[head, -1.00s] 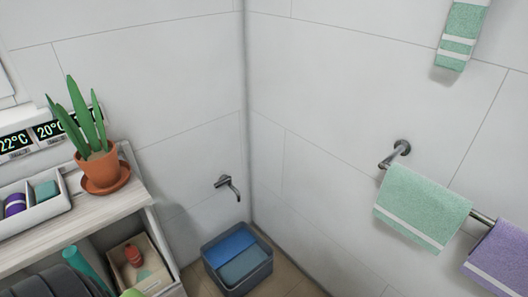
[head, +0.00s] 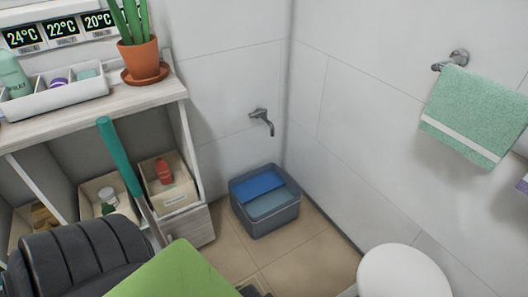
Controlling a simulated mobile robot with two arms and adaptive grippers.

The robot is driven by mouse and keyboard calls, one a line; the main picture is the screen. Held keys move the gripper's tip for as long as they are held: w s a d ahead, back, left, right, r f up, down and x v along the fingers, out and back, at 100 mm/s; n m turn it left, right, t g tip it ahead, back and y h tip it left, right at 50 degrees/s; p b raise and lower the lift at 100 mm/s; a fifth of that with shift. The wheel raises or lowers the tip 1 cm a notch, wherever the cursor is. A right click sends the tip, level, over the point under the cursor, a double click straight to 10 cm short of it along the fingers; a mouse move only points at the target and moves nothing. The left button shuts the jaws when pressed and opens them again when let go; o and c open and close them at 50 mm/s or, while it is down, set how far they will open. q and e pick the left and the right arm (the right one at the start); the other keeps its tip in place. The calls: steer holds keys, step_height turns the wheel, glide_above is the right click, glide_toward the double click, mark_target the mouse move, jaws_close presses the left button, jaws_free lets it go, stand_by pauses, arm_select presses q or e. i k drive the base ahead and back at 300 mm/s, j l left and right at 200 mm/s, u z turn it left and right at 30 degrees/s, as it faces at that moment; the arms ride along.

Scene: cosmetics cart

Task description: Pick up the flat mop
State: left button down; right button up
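A long stick with a teal handle (head: 118,158) and a grey lower shaft leans in front of the shelf unit in the head view. It looks like the handle of the flat mop. Its lower end is hidden behind the black padded seat and the green surface, so no mop head shows. Neither of my grippers is in view.
A black padded seat (head: 78,255) and a green flat surface (head: 178,272) fill the lower left. A wooden shelf unit (head: 165,98) holds bins and a potted plant (head: 138,58). A blue-grey bucket (head: 268,222) stands in the corner. A white round seat (head: 402,272) is at lower right. Tiled floor (head: 300,262) lies between.

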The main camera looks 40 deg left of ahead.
mark_target(104, 124)
steer(key=u, duration=2.4)
